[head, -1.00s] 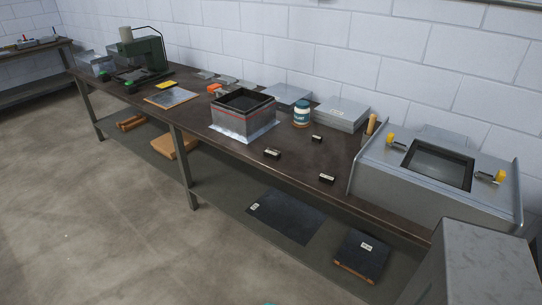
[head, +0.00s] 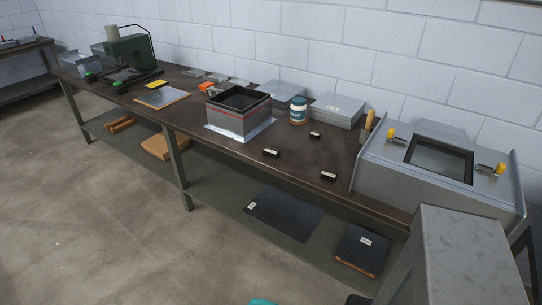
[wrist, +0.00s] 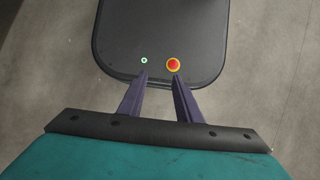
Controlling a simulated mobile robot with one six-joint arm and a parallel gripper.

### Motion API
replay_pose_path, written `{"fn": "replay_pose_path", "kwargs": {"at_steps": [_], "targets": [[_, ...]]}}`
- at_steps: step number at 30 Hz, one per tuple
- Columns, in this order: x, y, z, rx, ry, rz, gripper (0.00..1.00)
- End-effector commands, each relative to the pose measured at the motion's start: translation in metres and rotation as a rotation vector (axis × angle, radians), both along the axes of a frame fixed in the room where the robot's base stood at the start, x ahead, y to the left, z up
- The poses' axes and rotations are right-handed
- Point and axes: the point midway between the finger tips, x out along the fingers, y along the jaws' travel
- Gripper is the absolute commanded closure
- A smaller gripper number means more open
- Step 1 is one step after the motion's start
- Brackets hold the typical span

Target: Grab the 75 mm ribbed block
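Three small dark blocks with white labels lie apart on the brown workbench (head: 225,160). One block (head: 271,153) is near the front edge, one (head: 314,135) is farther back, and one (head: 328,176) is to the right near the front edge. The labels and any ribs are too small to make out, so I cannot tell which is the 75 mm ribbed block. My gripper (wrist: 160,77) shows in the wrist view with its two dark fingers apart and nothing between them. It points down over my own base, away from the bench.
A square lined duct (head: 238,122) stands left of the blocks. A grey machine with yellow knobs (head: 385,165) stands at the right. A grey cabinet (head: 460,250) is at lower right. Floor at left is clear.

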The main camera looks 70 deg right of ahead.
Motion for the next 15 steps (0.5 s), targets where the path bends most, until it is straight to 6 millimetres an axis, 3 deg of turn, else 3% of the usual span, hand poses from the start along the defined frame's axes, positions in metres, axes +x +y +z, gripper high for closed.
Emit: {"fn": "replay_pose_path", "kwargs": {"at_steps": [2,10,11,15], "targets": [[0.0,0.0,0.0,0.0,0.0,0.0,0.69],[0.011,-0.014,0.0,-0.01,-0.022,0.029,0.25],[0.015,-0.018,0.0,-0.013,-0.029,0.041,0.2],[0.04,-0.069,0.001,-0.043,-0.074,0.123,0.19]]}}
